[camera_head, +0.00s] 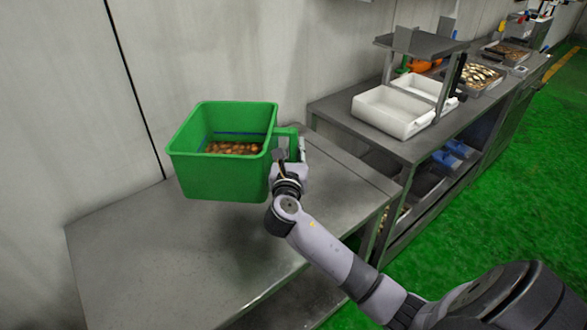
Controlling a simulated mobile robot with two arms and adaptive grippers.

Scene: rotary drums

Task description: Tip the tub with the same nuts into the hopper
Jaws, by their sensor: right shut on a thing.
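A green tub (220,178) with brown nuts (233,148) in its bottom is in the left middle of the head view. It appears upright, over the steel table (150,250); I cannot tell whether its base touches the top. My right gripper (284,153) is at the tub's right side, shut on the tub's handle. The fingers are partly hidden by the wrist. My left gripper is not in view, and no hopper can be made out.
A second steel bench (345,117) stands to the right, carrying white trays (392,112) and a raised shelf (421,44). Trays of food (474,77) stand farther back. The table's front left is clear. A wall is close behind the tub.

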